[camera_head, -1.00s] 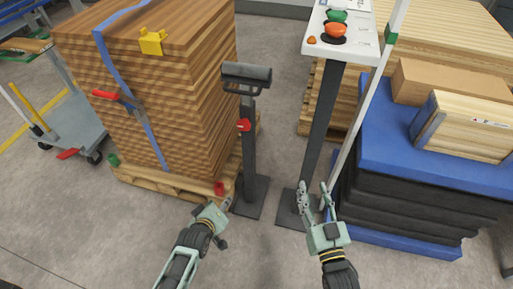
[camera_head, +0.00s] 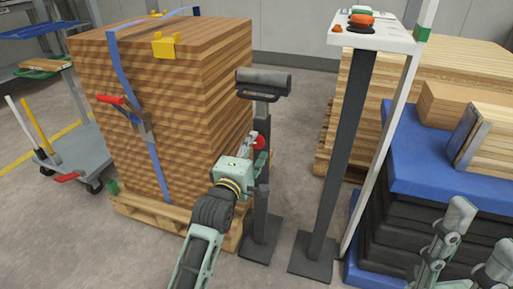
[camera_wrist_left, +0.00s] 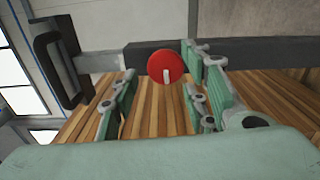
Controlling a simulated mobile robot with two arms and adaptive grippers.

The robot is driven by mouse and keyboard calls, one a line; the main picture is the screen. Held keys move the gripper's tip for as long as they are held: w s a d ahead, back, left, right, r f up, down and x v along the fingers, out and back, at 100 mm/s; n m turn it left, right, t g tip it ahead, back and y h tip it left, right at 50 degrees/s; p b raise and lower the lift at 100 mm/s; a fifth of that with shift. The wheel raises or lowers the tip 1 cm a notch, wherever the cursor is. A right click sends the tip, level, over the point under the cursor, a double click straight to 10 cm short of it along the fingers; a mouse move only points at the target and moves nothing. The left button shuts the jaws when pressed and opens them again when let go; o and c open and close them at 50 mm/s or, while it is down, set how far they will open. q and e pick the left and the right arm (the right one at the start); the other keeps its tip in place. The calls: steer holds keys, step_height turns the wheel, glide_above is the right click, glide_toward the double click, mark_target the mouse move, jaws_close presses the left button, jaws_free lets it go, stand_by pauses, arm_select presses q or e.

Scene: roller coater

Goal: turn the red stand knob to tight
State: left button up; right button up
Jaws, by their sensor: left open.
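The red stand knob (camera_head: 259,142) sits on the dark post of the roller stand (camera_head: 262,182), partway up. In the left wrist view the red knob (camera_wrist_left: 166,67) is a round disc with a short pale mark pointing down, in front of the dark post. My left gripper (camera_head: 256,148) is open at the knob, with its fingers (camera_wrist_left: 160,95) on both sides of the knob in the wrist view. I cannot tell whether they touch it.
A strapped stack of wooden boards (camera_head: 165,110) on a pallet stands just left of the post. A control pedestal (camera_head: 340,150) with green and orange buttons stands to the right. Blue and black stacked mats (camera_head: 440,160) lie further right. Floor between the posts is clear.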

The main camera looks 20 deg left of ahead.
mark_target(256, 140)
arm_select(q)
steer(key=shift+w+b, duration=0.35)
steer(key=shift+w, duration=1.15)
steer(key=shift+c, duration=0.4)
steer(key=c, duration=0.9)
steer(key=shift+r, duration=0.1)
